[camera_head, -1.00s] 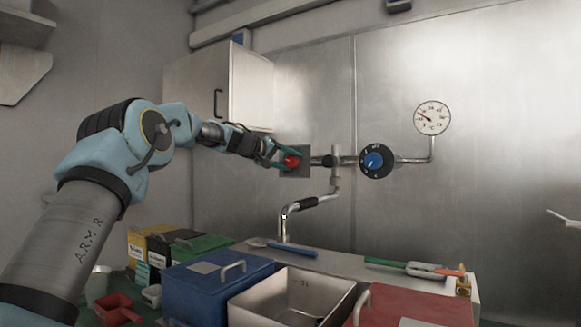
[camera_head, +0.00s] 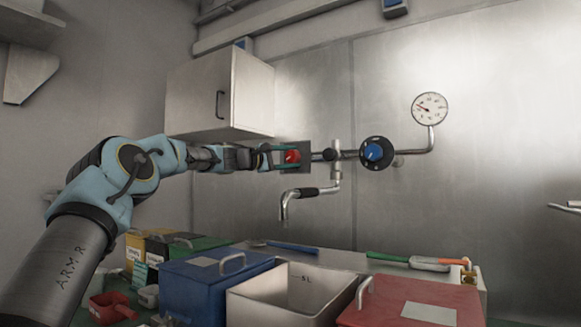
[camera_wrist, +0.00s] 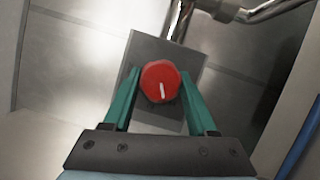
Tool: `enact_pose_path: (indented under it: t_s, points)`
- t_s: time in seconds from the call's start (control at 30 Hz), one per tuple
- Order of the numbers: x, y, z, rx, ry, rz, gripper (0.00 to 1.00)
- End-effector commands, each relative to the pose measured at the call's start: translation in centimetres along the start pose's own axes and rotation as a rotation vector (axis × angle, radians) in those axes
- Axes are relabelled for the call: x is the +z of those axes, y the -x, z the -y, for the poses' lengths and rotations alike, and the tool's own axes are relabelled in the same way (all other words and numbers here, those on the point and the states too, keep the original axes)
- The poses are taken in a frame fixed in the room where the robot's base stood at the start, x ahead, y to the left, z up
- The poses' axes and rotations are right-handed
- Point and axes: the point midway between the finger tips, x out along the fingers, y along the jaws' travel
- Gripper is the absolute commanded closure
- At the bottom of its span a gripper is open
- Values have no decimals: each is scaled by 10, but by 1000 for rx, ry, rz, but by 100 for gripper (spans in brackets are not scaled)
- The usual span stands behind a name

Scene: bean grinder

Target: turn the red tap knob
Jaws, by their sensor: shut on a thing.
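The white mark points down, slightly right, in that view. The tap's spout (camera_head: 285,207) hangs below the pipe with its end downward.
A blue dial (camera_head: 373,152) and a round gauge (camera_head: 430,108) are on the pipe to the right. A wall cabinet (camera_head: 222,93) hangs above my gripper. Below stand a blue box (camera_head: 205,290), an open metal bin (camera_head: 272,305) and a red box (camera_head: 415,305).

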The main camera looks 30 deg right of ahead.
Motion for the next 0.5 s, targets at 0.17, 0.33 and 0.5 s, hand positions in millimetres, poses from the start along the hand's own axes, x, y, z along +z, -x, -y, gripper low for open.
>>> enact_pose_path:
  t_s: [0.17, 0.33, 0.5]
  points:
    - [-2, 1, 6, 53, 128, -1, 98]
    - [-1, 0, 5, 91, 221, -1, 98]
    - [-1, 0, 4, 117, 283, -2, 98]
